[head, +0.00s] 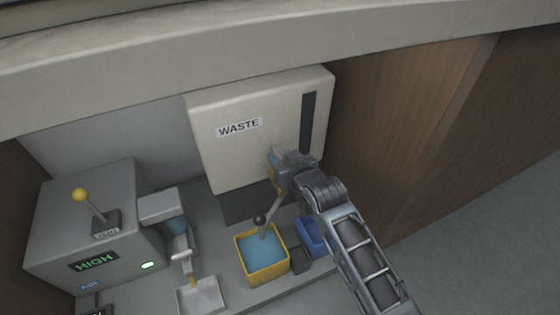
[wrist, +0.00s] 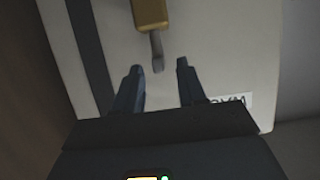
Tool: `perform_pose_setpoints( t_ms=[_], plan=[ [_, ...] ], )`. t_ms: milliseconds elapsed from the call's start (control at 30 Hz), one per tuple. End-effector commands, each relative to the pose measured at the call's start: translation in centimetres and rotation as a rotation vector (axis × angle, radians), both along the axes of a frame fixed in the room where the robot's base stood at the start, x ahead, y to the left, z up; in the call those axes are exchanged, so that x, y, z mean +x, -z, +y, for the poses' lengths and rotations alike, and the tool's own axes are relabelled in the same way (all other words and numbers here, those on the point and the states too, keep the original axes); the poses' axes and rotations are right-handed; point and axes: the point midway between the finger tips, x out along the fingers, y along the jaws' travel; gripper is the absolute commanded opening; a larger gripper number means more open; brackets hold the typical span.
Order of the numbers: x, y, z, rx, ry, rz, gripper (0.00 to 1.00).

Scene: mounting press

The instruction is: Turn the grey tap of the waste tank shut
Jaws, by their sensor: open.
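The waste tank (head: 225,160) is a large pale box labelled WASTE with a dark vertical strip. Its pale front also fills much of the wrist view (wrist: 225,50). In the wrist view the tap shows as a brass body (wrist: 150,13) with a short grey handle (wrist: 157,50) pointing toward my gripper (wrist: 159,68). My gripper is open; the handle's end lies between the lines of the two fingers, just ahead of the fingertips, with no clear contact. In the head view my gripper (head: 280,164) is at the tank's lower right front and largely hides the tap.
A yellow bin with blue contents (head: 240,262) and a blue container (head: 311,238) stand below. A grey lever with a black knob (head: 260,220) rises over the bin. A grey machine (head: 85,225) with a HIGH display is left. A wooden panel (head: 400,110) bounds the right.

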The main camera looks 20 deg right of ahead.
Motion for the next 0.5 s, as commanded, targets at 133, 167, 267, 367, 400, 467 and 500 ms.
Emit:
perform_pose_setpoints(
  t_ms=[133,167,267,367,400,467,500],
  plan=[
    [1.12,0.57,0.0,0.001,0.0,0.0,0.41],
    [1.23,0.59,0.0,0.001,0.0,0.0,0.41],
    [1.38,0.61,0.0,0.0,0.0,0.0,0.41],
    [1.39,0.56,-0.01,0.0,0.0,0.0,0.41],
    [1.38,0.56,-0.01,0.0,0.0,0.0,0.41],
    [1.37,0.56,-0.01,0.0,0.0,0.0,0.4],
    [1.37,0.56,-0.01,0.0,0.0,0.0,0.36]
  ],
)
